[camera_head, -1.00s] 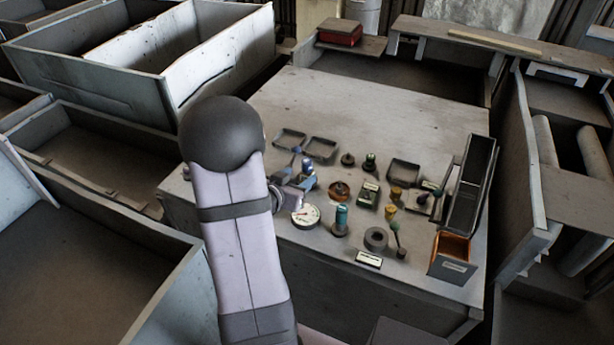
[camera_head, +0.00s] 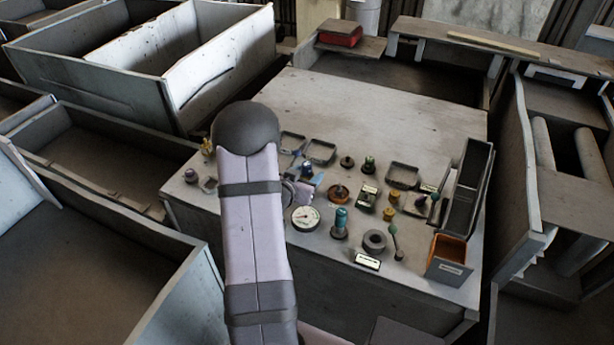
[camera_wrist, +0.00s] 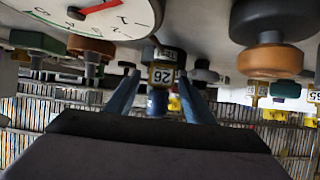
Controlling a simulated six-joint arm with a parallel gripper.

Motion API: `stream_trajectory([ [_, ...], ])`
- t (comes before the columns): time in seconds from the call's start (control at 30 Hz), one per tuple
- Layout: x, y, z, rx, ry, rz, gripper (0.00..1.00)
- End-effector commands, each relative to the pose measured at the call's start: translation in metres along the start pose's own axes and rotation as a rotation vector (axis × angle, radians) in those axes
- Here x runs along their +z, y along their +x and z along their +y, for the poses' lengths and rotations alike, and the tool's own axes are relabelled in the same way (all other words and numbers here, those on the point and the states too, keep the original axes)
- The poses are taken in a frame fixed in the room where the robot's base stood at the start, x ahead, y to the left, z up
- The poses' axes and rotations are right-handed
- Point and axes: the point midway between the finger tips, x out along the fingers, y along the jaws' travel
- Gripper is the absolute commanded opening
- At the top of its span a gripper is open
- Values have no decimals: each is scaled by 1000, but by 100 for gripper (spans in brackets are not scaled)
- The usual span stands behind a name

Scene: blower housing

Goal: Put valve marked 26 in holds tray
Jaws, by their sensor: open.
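The valve marked 26 (camera_wrist: 164,77) carries a yellow tag and has a blue body, in the middle of the wrist view. My gripper (camera_wrist: 158,84) is open, with one blue finger on each side of the valve in the picture; I cannot tell whether they touch it. In the head view my gripper is mostly behind my arm, and a blue-topped part (camera_head: 306,169) stands by it. Shallow grey trays lie at the back left (camera_head: 321,153) and right of centre (camera_head: 403,176). I cannot read which is the holds tray.
A dial gauge (camera_head: 305,217) lies close to my gripper. A teal-topped part (camera_head: 340,222), a grey ring (camera_head: 374,241) and several small fittings crowd the table's front. An orange-lined bin (camera_head: 449,259) and a tall dark box (camera_head: 468,190) stand right. The table's back is clear.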

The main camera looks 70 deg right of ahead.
Motion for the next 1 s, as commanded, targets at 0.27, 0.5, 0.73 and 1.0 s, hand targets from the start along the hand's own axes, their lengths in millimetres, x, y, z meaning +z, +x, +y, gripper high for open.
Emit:
stream_trajectory([
  [0.27, 0, 2, 0, 0, 1, 0, 48],
  [0.5, 0, 2, 0, 0, 1, 0, 0],
  [0.73, -1, 2, 0, 0, 1, 3, 0],
  [1.0, -8, -1, 0, 0, 3, 5, 0],
])
